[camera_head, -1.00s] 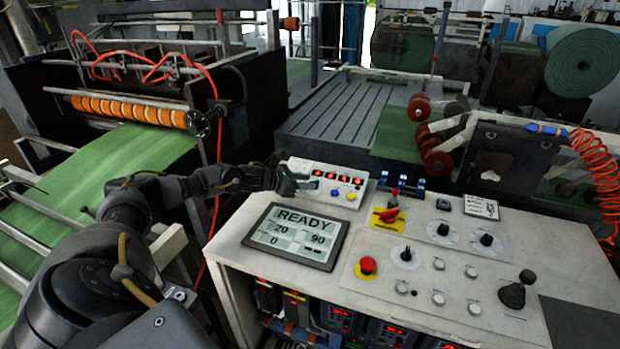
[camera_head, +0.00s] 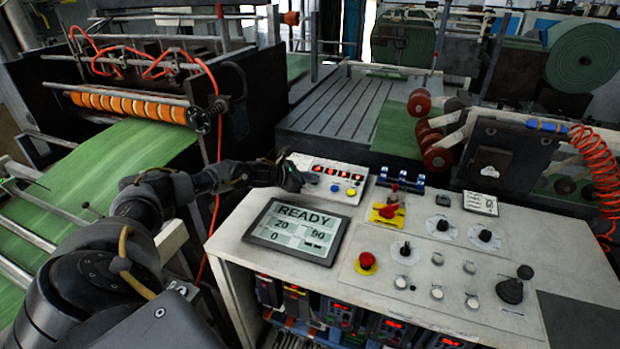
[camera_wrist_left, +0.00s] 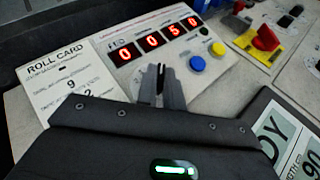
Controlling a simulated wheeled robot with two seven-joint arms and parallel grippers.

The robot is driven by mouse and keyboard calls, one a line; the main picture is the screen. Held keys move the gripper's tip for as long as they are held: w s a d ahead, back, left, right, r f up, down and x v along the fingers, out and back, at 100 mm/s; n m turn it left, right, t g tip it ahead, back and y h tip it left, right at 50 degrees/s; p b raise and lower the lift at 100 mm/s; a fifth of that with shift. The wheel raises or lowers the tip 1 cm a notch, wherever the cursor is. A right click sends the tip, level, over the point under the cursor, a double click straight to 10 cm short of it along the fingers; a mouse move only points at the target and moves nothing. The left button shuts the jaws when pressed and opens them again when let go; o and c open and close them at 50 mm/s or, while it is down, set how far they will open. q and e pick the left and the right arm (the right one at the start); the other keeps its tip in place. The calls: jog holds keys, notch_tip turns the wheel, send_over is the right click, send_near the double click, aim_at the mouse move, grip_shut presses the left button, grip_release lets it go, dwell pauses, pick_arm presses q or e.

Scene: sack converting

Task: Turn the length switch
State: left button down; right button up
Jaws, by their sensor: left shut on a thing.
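The white counter box (camera_head: 350,176) stands at the back left of the console, with red lit digits and a blue and a yellow button. In the left wrist view its display (camera_wrist_left: 155,38) reads 0 0 5 0. My left gripper (camera_head: 308,178) is at the left part of this box, below the digits. In the left wrist view its two fingers (camera_wrist_left: 160,72) are close together, shut on the length switch. The switch is hidden between and behind the fingers, so I cannot see which way it points. My right gripper is not in view.
A blue button (camera_wrist_left: 197,64) and a yellow button (camera_wrist_left: 218,49) sit just right of the fingers. A roll card (camera_wrist_left: 70,93) lies left of them. A READY screen (camera_head: 296,231), a red switch on yellow (camera_head: 388,211) and a red stop button (camera_head: 367,262) are nearby.

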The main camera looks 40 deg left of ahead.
pick_arm(q)
jog(key=shift+f, duration=0.1)
jog(key=n+y, duration=0.1)
jog(key=n+t+y, duration=0.1)
jog(key=n+y, duration=0.1)
jog(key=n, duration=0.1)
jog(key=shift+s+d+f+y, duration=0.1)
jog(key=shift+d+y, duration=0.2)
jog(key=shift+y, duration=0.1)
jog(key=n+y, duration=0.1)
jog(key=n+y+b, duration=0.1)
jog(key=n+y, duration=0.1)
jog(key=shift+d+f, duration=0.1)
jog(key=shift+d, duration=0.1)
jog(key=n+y+b, duration=0.3)
jog(key=shift+d+n, duration=0.15)
jog(key=shift+n, duration=0.25)
jog(key=shift+n+g+y+b, duration=0.8)
jog(key=shift+n+y+b, duration=0.4)
jog(key=shift+y, duration=0.1)
jog(key=c, duration=1.5)
grip_release()
jog(key=shift+r, duration=0.2)
